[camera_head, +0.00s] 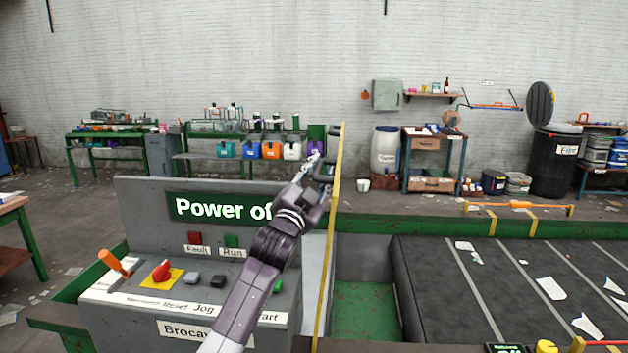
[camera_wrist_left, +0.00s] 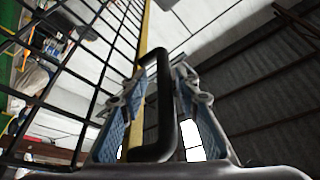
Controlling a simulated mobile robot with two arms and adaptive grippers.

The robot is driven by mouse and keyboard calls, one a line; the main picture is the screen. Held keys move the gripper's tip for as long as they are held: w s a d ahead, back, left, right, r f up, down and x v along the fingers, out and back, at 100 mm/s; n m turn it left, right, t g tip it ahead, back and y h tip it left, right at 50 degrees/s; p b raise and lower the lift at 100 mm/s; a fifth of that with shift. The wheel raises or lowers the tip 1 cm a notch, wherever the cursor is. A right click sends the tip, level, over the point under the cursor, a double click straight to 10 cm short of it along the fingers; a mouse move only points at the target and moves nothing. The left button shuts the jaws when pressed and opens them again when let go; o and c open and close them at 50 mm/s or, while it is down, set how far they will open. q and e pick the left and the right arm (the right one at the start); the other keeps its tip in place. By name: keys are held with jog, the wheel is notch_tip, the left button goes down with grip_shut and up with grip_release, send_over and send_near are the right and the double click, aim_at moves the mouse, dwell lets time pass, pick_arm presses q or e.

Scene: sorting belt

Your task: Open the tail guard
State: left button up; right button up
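The guard shows nearly edge-on in the head view as a tall yellow frame edge (camera_head: 326,250) beside the control console. In the left wrist view its yellow bar (camera_wrist_left: 145,30) and black wire mesh (camera_wrist_left: 85,55) fill the upper left. A black loop handle (camera_wrist_left: 167,105) stands out from the guard. My left gripper (camera_head: 318,168) is at the guard's upper part. In the left wrist view its two blue-padded fingers (camera_wrist_left: 162,95) stand apart on either side of the handle, with space showing beside the handle's bar. My right gripper is not in view.
The grey console (camera_head: 145,215) with buttons and an orange lever (camera_head: 113,262) stands left of the guard, under my left arm. Right of the guard is a green-floored recess (camera_head: 365,312), then the dark belt (camera_head: 450,290) with scattered paper scraps.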

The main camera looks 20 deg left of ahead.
pick_arm(q)
jog(key=v, duration=1.1)
jog(key=shift+s, duration=0.4)
